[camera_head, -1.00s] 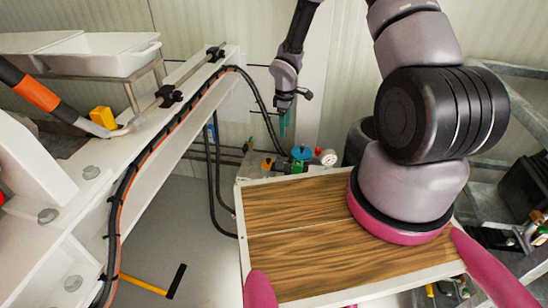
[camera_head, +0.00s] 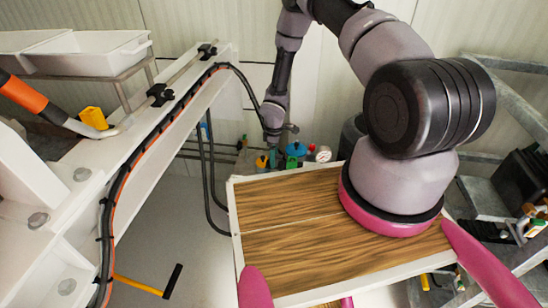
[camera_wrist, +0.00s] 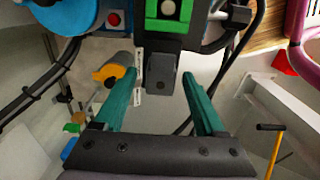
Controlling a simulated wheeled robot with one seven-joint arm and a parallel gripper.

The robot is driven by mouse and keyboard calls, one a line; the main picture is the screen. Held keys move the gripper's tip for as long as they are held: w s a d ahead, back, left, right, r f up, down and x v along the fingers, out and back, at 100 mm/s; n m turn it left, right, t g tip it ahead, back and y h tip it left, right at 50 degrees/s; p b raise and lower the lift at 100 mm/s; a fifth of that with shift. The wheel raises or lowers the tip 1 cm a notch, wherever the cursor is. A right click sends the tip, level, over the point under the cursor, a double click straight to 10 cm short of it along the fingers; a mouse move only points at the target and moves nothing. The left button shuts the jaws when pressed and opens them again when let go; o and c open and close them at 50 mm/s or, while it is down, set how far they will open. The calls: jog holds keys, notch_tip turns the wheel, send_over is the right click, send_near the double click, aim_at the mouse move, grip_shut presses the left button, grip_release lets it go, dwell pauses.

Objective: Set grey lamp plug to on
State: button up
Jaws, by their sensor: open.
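My gripper (camera_wrist: 163,75) has two teal fingers, open and apart, in the wrist view. A grey rounded piece (camera_wrist: 162,80) hangs from a black housing with a green square and lies between the fingertips; it may be the grey lamp plug, but I cannot be sure. Neither finger clearly touches it. In the head view my gripper (camera_head: 274,157) is small, at the far edge of the wood-topped board, beside a cluster of coloured fittings. The plug cannot be made out there.
A yellow-orange knob (camera_wrist: 108,75) on a grey cylinder and a blue round part (camera_wrist: 70,12) are close left of the fingers. A blue valve (camera_head: 296,149) and gauge (camera_head: 323,154) stand beside my gripper.

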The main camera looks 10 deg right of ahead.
jog(key=shift+f, duration=0.15)
grip_shut()
dwell(1.4)
